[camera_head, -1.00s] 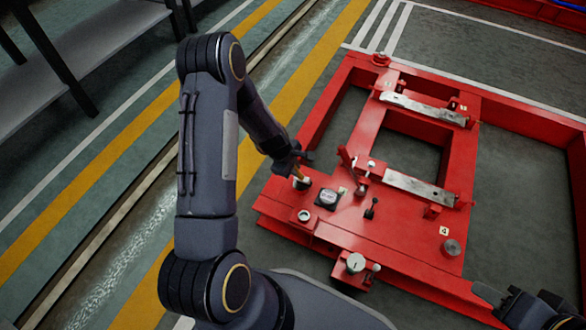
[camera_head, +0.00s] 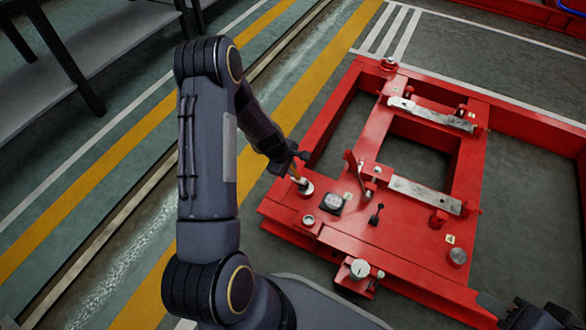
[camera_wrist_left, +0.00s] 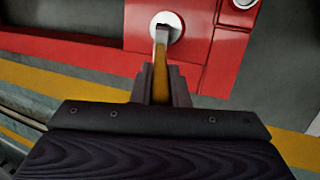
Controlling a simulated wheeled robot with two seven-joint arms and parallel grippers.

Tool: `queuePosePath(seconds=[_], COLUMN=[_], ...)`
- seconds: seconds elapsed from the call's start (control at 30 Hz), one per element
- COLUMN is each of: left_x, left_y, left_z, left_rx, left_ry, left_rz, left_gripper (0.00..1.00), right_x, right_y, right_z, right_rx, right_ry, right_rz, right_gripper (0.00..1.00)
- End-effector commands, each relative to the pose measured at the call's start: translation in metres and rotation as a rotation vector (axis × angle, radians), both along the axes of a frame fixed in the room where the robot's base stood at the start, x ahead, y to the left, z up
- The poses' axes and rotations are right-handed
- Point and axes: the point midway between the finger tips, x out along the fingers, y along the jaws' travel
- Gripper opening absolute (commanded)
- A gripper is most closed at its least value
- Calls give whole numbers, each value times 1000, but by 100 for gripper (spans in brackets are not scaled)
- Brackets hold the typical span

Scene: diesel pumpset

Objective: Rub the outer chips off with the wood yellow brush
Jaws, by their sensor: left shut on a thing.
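My left gripper (camera_head: 294,164) is shut on the wood yellow brush (camera_head: 297,178) above the near left corner of the red frame (camera_head: 283,206). In the left wrist view the brush (camera_wrist_left: 160,75) points away from the jaws, and its pale tip lies over a round metal fitting (camera_wrist_left: 174,21). The fitting also shows in the head view (camera_head: 307,191). I cannot tell whether the tip touches it. Chips are too small to make out. My right gripper (camera_head: 540,318) is only partly in view at the bottom right edge, and its jaws are unclear.
A second round fitting (camera_head: 308,220), a dark square gauge (camera_head: 331,202), a red lever (camera_head: 352,165) and a black lever (camera_head: 376,214) stand close by on the frame. Two metal bars (camera_head: 425,194) lie across it farther right. The striped floor left of the frame is clear.

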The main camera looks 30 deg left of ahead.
Motion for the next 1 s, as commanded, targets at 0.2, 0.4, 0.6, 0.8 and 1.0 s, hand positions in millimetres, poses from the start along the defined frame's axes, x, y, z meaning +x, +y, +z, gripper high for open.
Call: queuePosePath(seconds=[0.2,0.4,0.6,0.8,1.0], left_x=[0,0,0,0,0], left_y=[-6,-13,-21,-26,-34], left_z=[-1,-2,-1,-1,2], left_rx=[0,-3,-5,-4,-4], left_ry=[1,3,5,5,5], left_rz=[-2,-2,-5,-4,-4], left_gripper=[0,0,0,0,0], right_x=[0,0,0,0,0], right_y=[0,0,0,0,0], right_z=[0,1,4,5,8], right_rx=[0,0,0,0,0], right_ry=[0,0,0,0,0], right_rz=[0,0,0,0,0], right_gripper=[36,36,36,36,36])
